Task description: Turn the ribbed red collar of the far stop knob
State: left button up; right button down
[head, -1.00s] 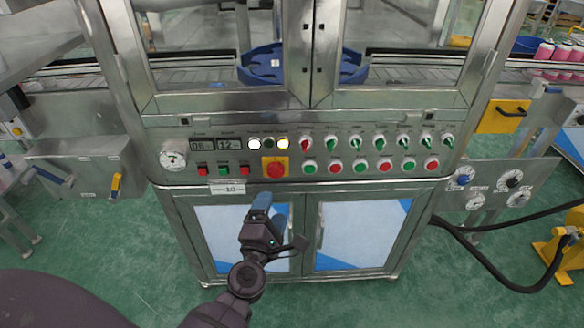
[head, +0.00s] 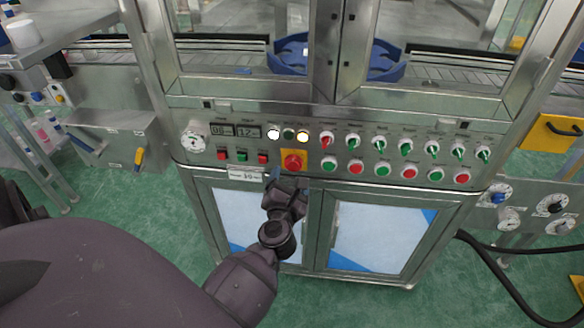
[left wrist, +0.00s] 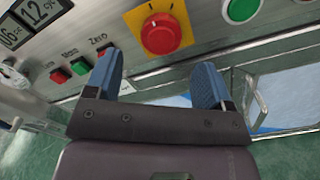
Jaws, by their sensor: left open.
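A red stop knob (head: 293,162) sits on a yellow square plate on the front of the steel control panel. It is the only knob on a yellow plate that I see, and its ribbing is too small to make out. In the left wrist view the red knob (left wrist: 160,35) stands just beyond the fingertips, roughly centred between them. My left gripper (head: 286,183) is just below the knob in the head view. In the left wrist view its two blue pads (left wrist: 158,76) are wide apart with nothing between them. My right gripper does not show.
Red and green push buttons (head: 242,155) lie left of the knob, under two number displays (head: 236,131). Rows of buttons and green switches (head: 406,147) run to the right. Below are cabinet doors (head: 375,235). A label plate (head: 246,174) is beside the gripper.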

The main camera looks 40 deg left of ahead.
aim_at(292, 167)
pick_arm(q)
jog(key=shift+x, duration=2.6)
jog(key=c, duration=0.9)
